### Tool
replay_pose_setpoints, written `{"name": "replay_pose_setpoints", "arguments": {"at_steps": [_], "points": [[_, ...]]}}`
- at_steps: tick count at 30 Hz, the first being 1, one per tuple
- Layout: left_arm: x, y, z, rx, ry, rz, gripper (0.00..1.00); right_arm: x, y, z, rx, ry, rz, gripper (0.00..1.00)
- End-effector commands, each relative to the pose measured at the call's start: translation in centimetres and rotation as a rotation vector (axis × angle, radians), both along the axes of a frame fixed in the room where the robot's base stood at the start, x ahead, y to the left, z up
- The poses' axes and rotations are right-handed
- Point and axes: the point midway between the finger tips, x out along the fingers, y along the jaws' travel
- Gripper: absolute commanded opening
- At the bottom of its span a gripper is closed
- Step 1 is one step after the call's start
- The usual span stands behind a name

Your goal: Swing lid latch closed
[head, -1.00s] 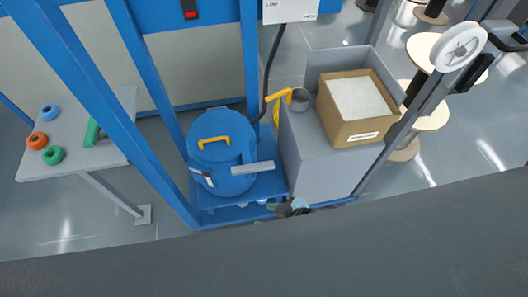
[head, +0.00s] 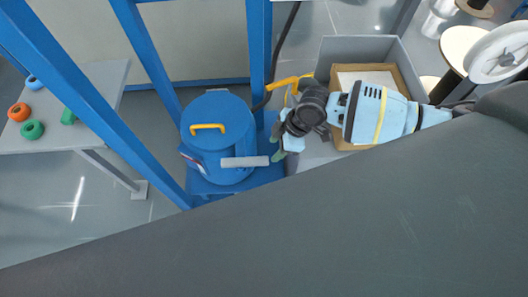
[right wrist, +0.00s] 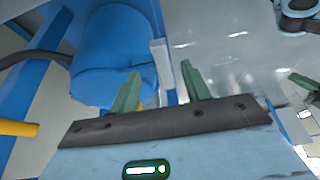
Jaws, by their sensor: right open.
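A blue drum (head: 216,140) with a round blue lid and yellow handle (head: 208,127) stands on a blue platform. A grey bar-shaped latch (head: 243,162) sticks out to the right from its upper side. My right gripper (head: 276,143) is open and empty, just right of the latch's free end. In the right wrist view the drum (right wrist: 112,50) fills the upper left, and the latch (right wrist: 161,62) shows beyond the gap between the green fingers (right wrist: 160,70). I see no contact. A green finger-like part at that view's right edge may be my left gripper (right wrist: 304,82); its jaws are unclear.
Blue frame posts (head: 257,60) rise behind and left of the drum. A yellow bracket (head: 285,82) sits near the gripper. A grey table (head: 85,125) with coloured rings is at left.

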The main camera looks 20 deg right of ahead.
Motion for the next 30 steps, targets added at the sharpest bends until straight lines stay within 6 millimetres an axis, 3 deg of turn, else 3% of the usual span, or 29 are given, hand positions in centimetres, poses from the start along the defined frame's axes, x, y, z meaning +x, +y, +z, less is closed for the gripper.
{"name": "replay_pose_setpoints", "arguments": {"at_steps": [8,21,30], "points": [[0.0,0.0,-0.1,0.0,0.001,0.0,0.0,0.1,0.0,-0.3,-0.005,0.002,0.0,0.47],[-0.7,0.1,-1.1,0.001,0.018,0.0,0.0,0.7,2.1,-5.7,-0.003,0.003,0.001,0.47],[-0.8,0.0,-1.3,0.001,0.021,0.0,0.0,0.9,2.7,-7.2,-0.004,0.0,0.001,0.47]]}}
